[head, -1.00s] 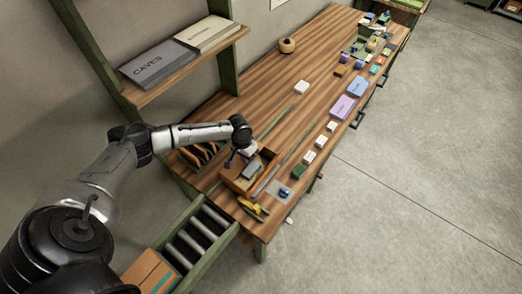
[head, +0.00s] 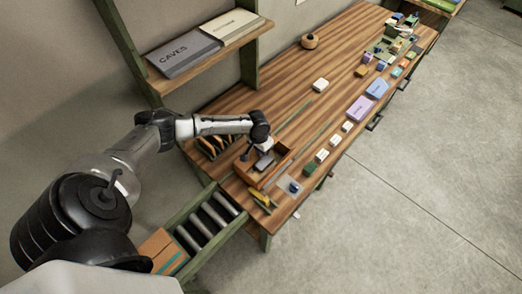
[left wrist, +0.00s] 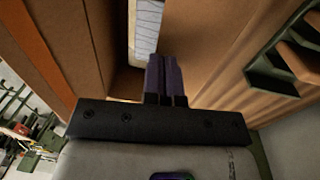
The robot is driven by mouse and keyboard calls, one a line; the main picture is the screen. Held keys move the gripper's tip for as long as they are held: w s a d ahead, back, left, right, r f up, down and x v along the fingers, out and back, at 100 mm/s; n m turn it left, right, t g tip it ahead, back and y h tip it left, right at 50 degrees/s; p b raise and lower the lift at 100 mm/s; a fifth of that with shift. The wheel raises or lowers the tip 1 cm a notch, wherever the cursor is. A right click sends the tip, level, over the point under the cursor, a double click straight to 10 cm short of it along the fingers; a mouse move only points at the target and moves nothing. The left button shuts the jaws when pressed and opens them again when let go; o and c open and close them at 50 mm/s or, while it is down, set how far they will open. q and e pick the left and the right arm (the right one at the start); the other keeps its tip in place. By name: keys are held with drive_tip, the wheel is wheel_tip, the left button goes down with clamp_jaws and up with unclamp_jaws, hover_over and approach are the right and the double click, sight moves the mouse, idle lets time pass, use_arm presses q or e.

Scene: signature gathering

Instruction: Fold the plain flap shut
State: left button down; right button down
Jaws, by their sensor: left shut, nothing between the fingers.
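A small open brown box (head: 257,181) stands at the near end of the wooden table in the head view. My left gripper (head: 265,150) is over it, partly hiding its inside. In the left wrist view the gripper's dark fingers (left wrist: 165,75) are shut and empty, between brown cardboard panels. A panel with an orange edge (left wrist: 62,45) is on the left and another panel (left wrist: 235,45) on the right. A pale lined item (left wrist: 146,32) lies beyond the fingertips. I cannot tell which panel is the plain flap, or whether the fingers touch one. My right gripper is in neither view.
A slotted rack (head: 213,146) stands left of the box. A yellow tool (head: 262,198) and a grey mat (head: 288,186) lie near the front edge. Small blocks line the right edge. A roller conveyor (head: 205,228) adjoins the near end. The table's middle is mostly clear.

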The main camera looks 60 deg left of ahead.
use_arm(q)
drive_tip(key=shift+r+p, duration=0.8)
wheel_tip(320, 180, up, 4)
drive_tip(key=p, duration=0.4)
drive_tip(key=shift+r+p, duration=0.1)
drive_tip(key=shift+p, duration=0.3)
wheel_tip(320, 180, up, 9)
drive_tip(key=b, duration=0.2)
